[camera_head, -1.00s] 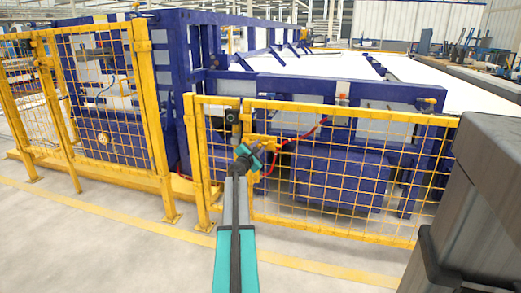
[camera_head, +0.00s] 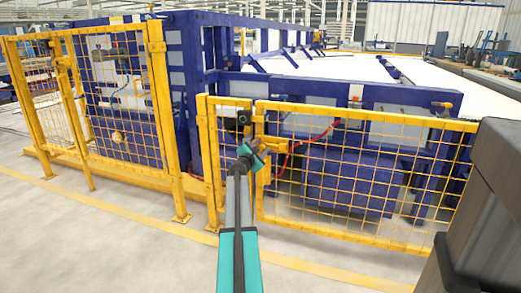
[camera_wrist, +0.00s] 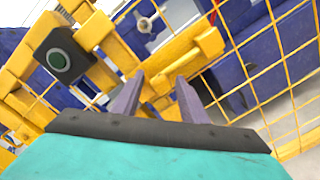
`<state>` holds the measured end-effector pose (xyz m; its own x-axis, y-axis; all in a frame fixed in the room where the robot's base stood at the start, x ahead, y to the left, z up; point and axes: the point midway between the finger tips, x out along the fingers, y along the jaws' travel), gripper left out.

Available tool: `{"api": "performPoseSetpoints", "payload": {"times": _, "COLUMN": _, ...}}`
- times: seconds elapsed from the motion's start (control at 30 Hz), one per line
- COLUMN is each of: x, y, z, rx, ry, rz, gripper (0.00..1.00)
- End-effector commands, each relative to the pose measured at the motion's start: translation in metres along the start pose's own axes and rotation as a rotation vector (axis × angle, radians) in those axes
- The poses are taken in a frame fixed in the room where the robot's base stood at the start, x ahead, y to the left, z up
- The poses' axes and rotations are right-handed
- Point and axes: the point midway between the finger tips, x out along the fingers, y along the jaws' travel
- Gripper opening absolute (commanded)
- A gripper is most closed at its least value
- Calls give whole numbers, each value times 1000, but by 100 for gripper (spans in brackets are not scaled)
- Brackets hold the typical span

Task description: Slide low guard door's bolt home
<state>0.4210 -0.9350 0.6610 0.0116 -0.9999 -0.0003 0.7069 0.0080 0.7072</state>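The low guard door (camera_head: 365,175) is a yellow mesh panel, standing upright beside a yellow post (camera_head: 212,165). Its bolt (camera_wrist: 180,50) shows in the wrist view as a thick yellow bar with blocks, slanting across the picture above my fingers. My gripper (camera_wrist: 155,88) is open, its two grey fingers apart and pointing at the bolt. A yellow piece of the bolt shows in the gap between them, and I see no grip on it. In the head view my gripper (camera_head: 252,157) covers part of the latch area. Whether the fingers touch anything cannot be told.
A taller yellow mesh fence (camera_head: 110,110) stands to the left. Blue machinery (camera_head: 345,180) is close behind the door. The floor (camera_head: 120,240) in front is clear.

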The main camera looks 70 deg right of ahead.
Motion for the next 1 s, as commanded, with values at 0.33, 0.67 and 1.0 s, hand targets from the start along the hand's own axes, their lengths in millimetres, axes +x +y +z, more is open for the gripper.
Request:
{"api": "performPoseSetpoints", "payload": {"times": 0.33, "x": -13, "y": 0, "z": 1, "rx": -1, "ry": 0, "rz": 0, "gripper": 40}}
{"api": "performPoseSetpoints", "payload": {"times": 0.67, "x": -45, "y": 0, "z": 2, "rx": 0, "ry": 0, "rz": 0, "gripper": 40}}
{"api": "performPoseSetpoints", "payload": {"times": 1.0, "x": -80, "y": 0, "z": 2, "rx": 0, "ry": 0, "rz": 1, "gripper": 40}}
